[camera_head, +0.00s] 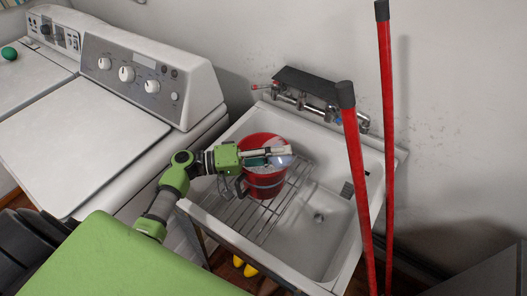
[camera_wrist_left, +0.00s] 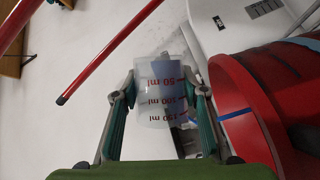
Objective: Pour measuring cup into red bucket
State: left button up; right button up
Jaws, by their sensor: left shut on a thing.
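The red bucket (camera_head: 265,187) stands upright on the wire rack in the left part of the sink. It fills the right side of the left wrist view (camera_wrist_left: 238,112). My left gripper (camera_head: 279,155) is above the bucket's rim in the head view. It is shut on the measuring cup (camera_head: 284,161), a translucent cup with red ml marks. In the left wrist view the cup (camera_wrist_left: 158,112) sits between both fingers, beside the bucket, with its marks upside down. Its tilt and contents are unclear. My right gripper is not in view.
The white sink (camera_head: 325,245) has a bare basin to the right of the wire rack (camera_head: 240,218). A faucet (camera_head: 305,103) is on the wall behind. Two red poles (camera_head: 360,190) rise at the sink's right. A white washing machine (camera_head: 90,150) stands left.

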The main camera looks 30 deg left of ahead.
aim_at(284, 143)
pick_arm(q)
jog(key=shift+w+a+r+n+b, duration=0.35)
jog(key=shift+w+a+n+b, duration=0.15)
jog(key=shift+a+n+b, duration=0.3)
dwell(0.5)
jog(key=shift+w+a+r+n+t+h+b, duration=0.1)
jog(key=shift+a+r+n+t+h+b, duration=0.2)
jog(key=shift+n, duration=0.4)
jog(key=shift+w+r+n+t+h, duration=0.1)
jog(key=shift+r+n+t, duration=0.15)
jog(key=shift+n+t, duration=0.35)
dwell(0.9)
